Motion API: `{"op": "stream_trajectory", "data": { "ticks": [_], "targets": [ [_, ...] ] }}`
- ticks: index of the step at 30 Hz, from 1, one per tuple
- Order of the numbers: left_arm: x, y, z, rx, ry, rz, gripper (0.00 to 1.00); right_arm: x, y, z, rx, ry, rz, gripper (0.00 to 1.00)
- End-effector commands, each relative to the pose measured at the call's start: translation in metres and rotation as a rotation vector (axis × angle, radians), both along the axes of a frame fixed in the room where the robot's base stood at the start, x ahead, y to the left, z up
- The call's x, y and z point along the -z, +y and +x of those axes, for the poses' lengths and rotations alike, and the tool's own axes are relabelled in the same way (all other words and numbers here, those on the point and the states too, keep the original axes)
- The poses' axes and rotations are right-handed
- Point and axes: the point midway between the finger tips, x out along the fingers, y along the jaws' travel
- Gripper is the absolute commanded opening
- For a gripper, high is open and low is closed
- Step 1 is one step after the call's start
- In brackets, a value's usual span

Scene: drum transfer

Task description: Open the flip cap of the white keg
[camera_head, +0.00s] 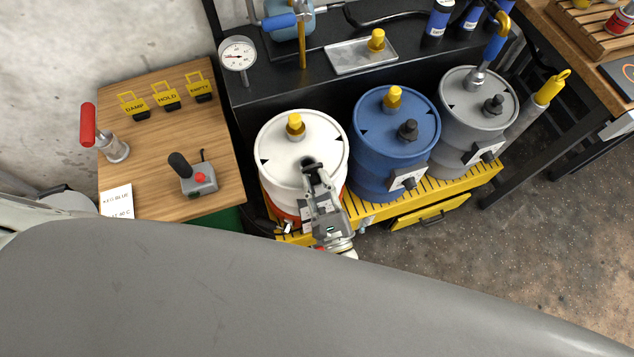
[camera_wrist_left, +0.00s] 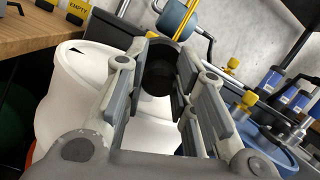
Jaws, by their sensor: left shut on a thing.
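The white keg (camera_head: 278,158) stands leftmost of three drums, with a yellow cap (camera_head: 295,126) on its lid. My left gripper (camera_head: 311,170) is over the near right part of that lid. In the left wrist view, my left gripper (camera_wrist_left: 164,82) is shut on a black flip cap (camera_wrist_left: 157,72), and the white keg (camera_wrist_left: 75,98) is behind and below it. The fingers hide much of the cap, so I cannot tell how far its lid is tilted. My right gripper is not in view.
A blue drum (camera_head: 372,127) and a grey drum (camera_head: 462,108) stand right of the keg on a yellow platform (camera_head: 480,182). A wooden table (camera_head: 150,160) at left holds a joystick box (camera_head: 198,178) and yellow tags. A dark bench with a gauge (camera_head: 238,54) is behind.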

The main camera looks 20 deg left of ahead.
Motion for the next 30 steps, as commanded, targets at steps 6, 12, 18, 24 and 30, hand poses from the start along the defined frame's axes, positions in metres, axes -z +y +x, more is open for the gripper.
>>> {"op": "stream_trajectory", "data": {
  "ticks": [6, 12, 18, 24, 30],
  "targets": [
    [0.0007, 0.0, 0.0001, 0.0, -0.006, 0.006, 0.01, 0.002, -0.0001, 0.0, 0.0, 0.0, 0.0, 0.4],
    [0.0005, 0.0002, 0.0003, -0.001, -0.006, 0.006, 0.01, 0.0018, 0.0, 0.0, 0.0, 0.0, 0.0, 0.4],
    [0.0004, 0.0003, 0.0003, -0.001, -0.006, 0.006, 0.45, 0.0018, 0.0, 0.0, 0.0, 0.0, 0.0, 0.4],
    [0.0004, 0.0003, 0.0003, -0.001, -0.006, 0.005, 0.47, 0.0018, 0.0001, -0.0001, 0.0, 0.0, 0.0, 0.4],
    [-0.0007, 0.0003, 0.0003, -0.001, -0.006, 0.005, 0.47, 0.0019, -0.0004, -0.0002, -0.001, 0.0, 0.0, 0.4]
  ]
}}
